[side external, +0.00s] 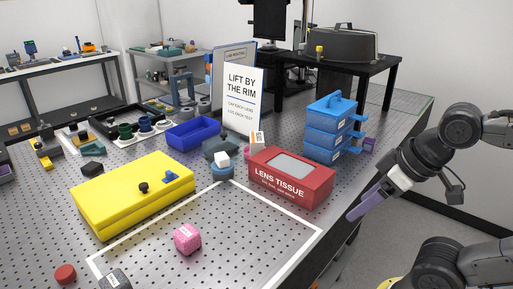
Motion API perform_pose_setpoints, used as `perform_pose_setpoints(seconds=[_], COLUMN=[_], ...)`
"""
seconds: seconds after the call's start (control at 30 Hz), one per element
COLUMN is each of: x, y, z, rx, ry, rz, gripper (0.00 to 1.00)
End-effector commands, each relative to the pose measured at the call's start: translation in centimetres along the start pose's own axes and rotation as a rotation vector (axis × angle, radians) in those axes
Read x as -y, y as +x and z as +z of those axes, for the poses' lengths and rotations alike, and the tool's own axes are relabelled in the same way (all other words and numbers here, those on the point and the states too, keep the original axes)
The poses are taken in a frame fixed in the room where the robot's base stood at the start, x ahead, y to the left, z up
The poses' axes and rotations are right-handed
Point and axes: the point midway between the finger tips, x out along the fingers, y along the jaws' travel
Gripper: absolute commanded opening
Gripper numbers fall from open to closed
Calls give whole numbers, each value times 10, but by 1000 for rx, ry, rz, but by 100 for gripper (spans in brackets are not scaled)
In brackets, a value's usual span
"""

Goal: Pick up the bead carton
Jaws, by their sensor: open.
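A small pink carton (187,239) with a white label sits upright on the perforated table, inside the white taped outline. It looks like the bead carton, though its label is too small to read. My gripper (362,209) is at the right, beyond the table's right edge, pointing down and left. It is open, with nothing visible in it, and well apart from the pink carton. Its fingers show nearly edge-on.
A red lens tissue box (290,190) stands between my gripper and the taped area's back corner. A yellow case (130,200) lies left of the carton. Blue stacked drawers (328,140) and a sign (241,100) stand behind. A red disc (65,274) lies front left.

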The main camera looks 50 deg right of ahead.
Motion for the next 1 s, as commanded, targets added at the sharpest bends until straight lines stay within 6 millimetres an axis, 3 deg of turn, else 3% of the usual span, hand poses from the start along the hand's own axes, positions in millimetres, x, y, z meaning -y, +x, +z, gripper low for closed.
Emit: perform_pose_setpoints(seconds=[0.17,0.27,0.4,0.57,0.77,1.0], x=[-2,-5,-14,-28,-51,-87], y=[-6,-27,-48,-58,-42,16], z=[-5,-35,-91,-164,-252,-334], rx=[-7,-57,-88,-102,-101,-78], ry=[82,153,258,379,516,642], rz=[7,20,48,88,144,215], gripper=[72,72,72,72,72,72])
